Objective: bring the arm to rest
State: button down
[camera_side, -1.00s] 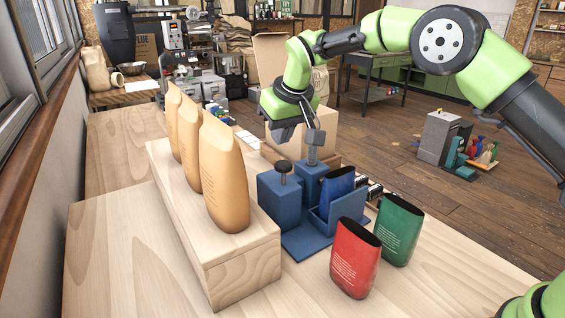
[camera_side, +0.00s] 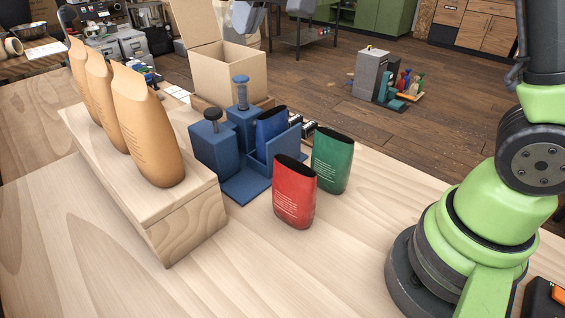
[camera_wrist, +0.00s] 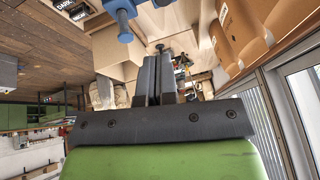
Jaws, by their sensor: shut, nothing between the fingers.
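My gripper (camera_wrist: 156,78) shows in the wrist view with its two dark fingers together and nothing between them. In the side view only a grey end part of it seems to show at the top edge, above the cardboard box (camera_side: 224,68); the rest is out of frame. My arm's green and black links stand at the right of the side view. The blue stand (camera_side: 245,190) is on the bench, apart from the gripper. A blue bag (camera_side: 270,128) sits in its holder, and two blocks with a black knob and a blue knob stand beside it.
A red bag (camera_side: 294,192) and a green bag (camera_side: 333,160) stand upright on the bench, right of the stand. Several tan bags (camera_side: 148,130) stand on a wooden block (camera_side: 165,215) at the left. The bench front between block and arm base is clear.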

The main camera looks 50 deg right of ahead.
jog(key=s+d+m+t+y, duration=0.1)
jog(key=s+m, duration=0.1)
jog(key=s, duration=2.1)
jog(key=shift+s+d+f+m+t, duration=0.2)
jog(key=shift+d+f+m+t, duration=0.1)
jog(key=shift+t, duration=0.1)
